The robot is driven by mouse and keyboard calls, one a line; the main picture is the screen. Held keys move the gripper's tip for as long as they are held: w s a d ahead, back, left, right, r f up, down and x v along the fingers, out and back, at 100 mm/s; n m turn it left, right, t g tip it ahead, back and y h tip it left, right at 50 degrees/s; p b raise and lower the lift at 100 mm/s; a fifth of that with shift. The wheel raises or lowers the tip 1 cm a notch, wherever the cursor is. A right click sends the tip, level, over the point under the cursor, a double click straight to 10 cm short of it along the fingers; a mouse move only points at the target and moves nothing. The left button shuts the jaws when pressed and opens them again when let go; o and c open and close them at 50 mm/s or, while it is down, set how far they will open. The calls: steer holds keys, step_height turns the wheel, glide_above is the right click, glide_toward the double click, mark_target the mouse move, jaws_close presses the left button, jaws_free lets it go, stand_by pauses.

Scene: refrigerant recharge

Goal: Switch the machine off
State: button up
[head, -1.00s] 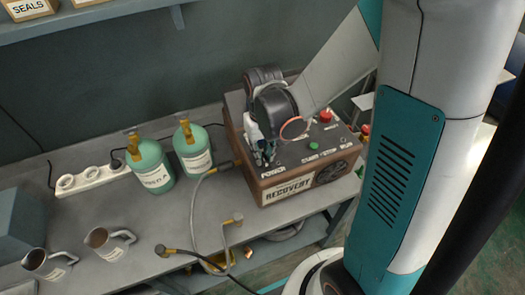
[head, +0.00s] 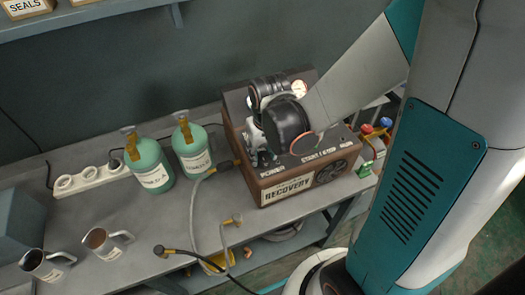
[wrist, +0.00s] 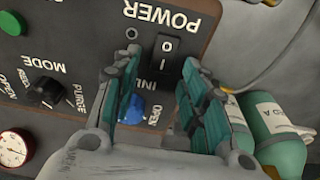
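The recovery machine (head: 290,190) is a brown box with a labelled sloping top panel, standing on the bench. In the wrist view its black power rocker switch (wrist: 166,57), marked O and I, lies under the upside-down POWER label. My gripper (wrist: 162,62) is open and empty, with its fingertips on either side of the switch; I cannot tell whether they touch the panel. A blue valve knob (wrist: 132,109) shows between the fingers, below the switch. In the head view my wrist hides much of the panel, including the switch. Which side of the rocker is pressed is unclear.
A black mode knob (wrist: 47,92) and a gauge (wrist: 14,147) are on the panel. Two green cylinders (head: 150,168) (head: 194,152) stand left of the machine, with a hose (head: 196,215) nearby.

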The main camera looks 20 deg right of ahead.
mark_target(265, 163)
steer(key=shift+r, duration=0.15)
step_height(265, 163, up, 12)
steer(key=s, duration=0.2)
steer(key=shift+f, duration=0.2)
stand_by(0.3)
steer(key=s+t+b, duration=0.5)
steer(key=s, duration=0.1)
steer(key=shift+r, duration=0.3)
steer(key=shift+s, duration=0.1)
stand_by(1.1)
